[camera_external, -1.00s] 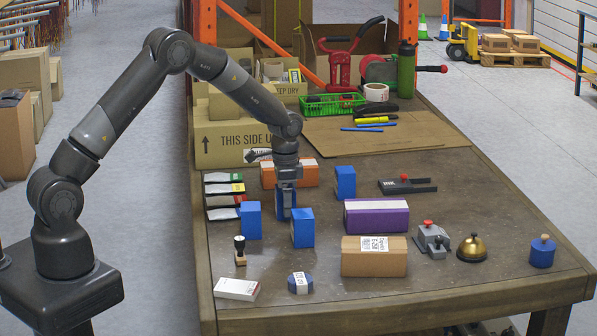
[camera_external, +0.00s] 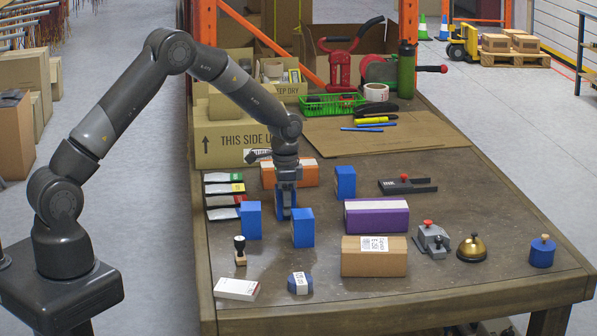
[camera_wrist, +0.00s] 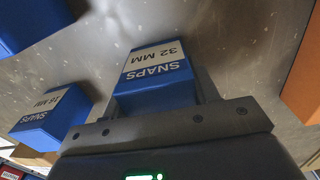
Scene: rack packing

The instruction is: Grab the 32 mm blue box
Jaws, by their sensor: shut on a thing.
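The 32 mm blue box (camera_wrist: 155,78), labelled "SNAPS 32 MM", stands between the jaws of my gripper (camera_wrist: 165,118) in the wrist view. In the external view my gripper (camera_external: 286,188) points straight down, shut on this blue box (camera_external: 286,209), which is partly covered by the jaws. I cannot tell whether the box touches the table. Another blue box (camera_wrist: 48,115), labelled "SNAPS" with a size that looks like 16 or 18 mm, stands at the left in the wrist view.
Blue boxes stand close by at the left (camera_external: 251,221), front (camera_external: 303,228) and right (camera_external: 345,183). An orange box (camera_external: 305,173) lies just behind my gripper. A purple box (camera_external: 376,218) and a brown carton (camera_external: 373,262) lie to the right. Bare table lies in front of the purple box's left side.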

